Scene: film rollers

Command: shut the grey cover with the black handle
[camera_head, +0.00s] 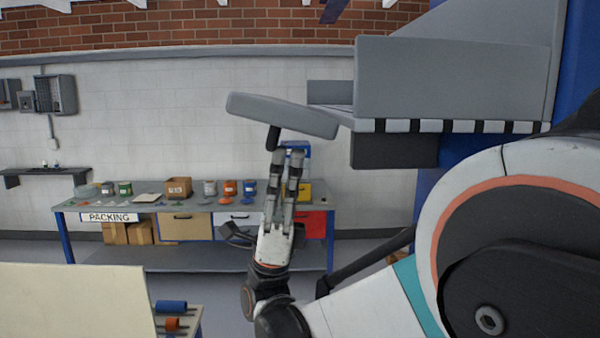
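The grey cover (282,115) is a flat panel that sticks out to the left of a grey machine, swung open and tilted slightly down to the right. Its black handle (273,138) hangs from its underside near the middle. My gripper (286,158) points up just below the cover, with its fingertips close to the handle. The fingers stand apart with a gap between them and hold nothing that I can see. I cannot tell whether a fingertip touches the handle.
The grey machine (450,80) with a black-and-white striped edge is at the upper right. A packing bench (150,203) with boxes, cans and drawers stands behind my gripper. A cream panel (75,300) and blue and orange rollers are at the lower left.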

